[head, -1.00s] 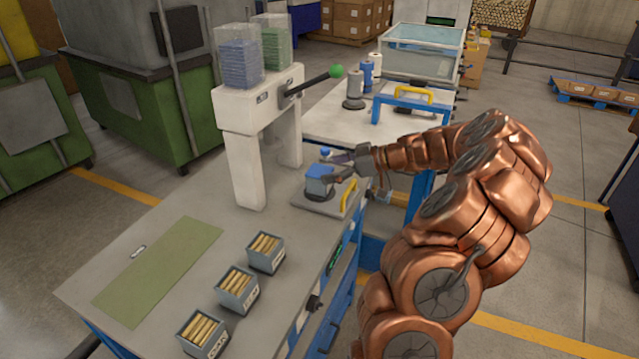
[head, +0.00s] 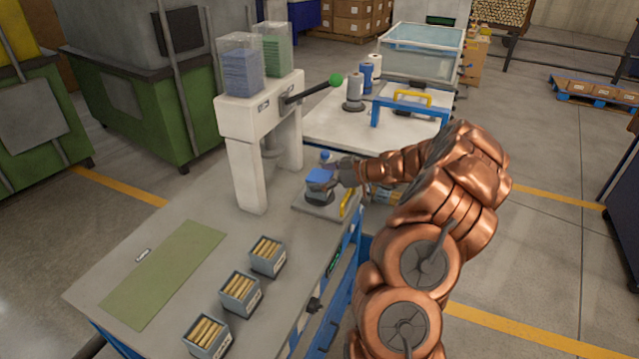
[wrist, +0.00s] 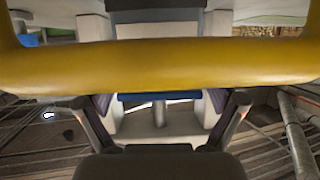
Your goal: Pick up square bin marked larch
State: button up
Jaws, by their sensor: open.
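Three small square grey bins of wooden pegs stand in a row on the near bench: a far one (head: 268,262), a middle one (head: 241,301) and a near one (head: 206,347). Each has a pale label, too small to read, so I cannot tell which is larch. My gripper (head: 328,172) is beyond the bins, beside the white press, close to a blue-topped block (head: 319,182) on a grey plate. In the wrist view its two fingers (wrist: 160,108) are spread apart with nothing gripped. A thick yellow bar (wrist: 160,65) crosses that view close to the camera.
The white press (head: 240,125) with a green-knobbed lever stands behind the bins. A green mat (head: 160,275) lies left of them. A yellow handle (head: 347,203) rises at the plate's edge near my gripper. The bench between the plate and the far bin is clear.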

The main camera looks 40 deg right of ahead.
jog(key=shift+w+a+f, duration=0.1)
jog(key=c, duration=1.3)
jog(key=shift+c, duration=0.2)
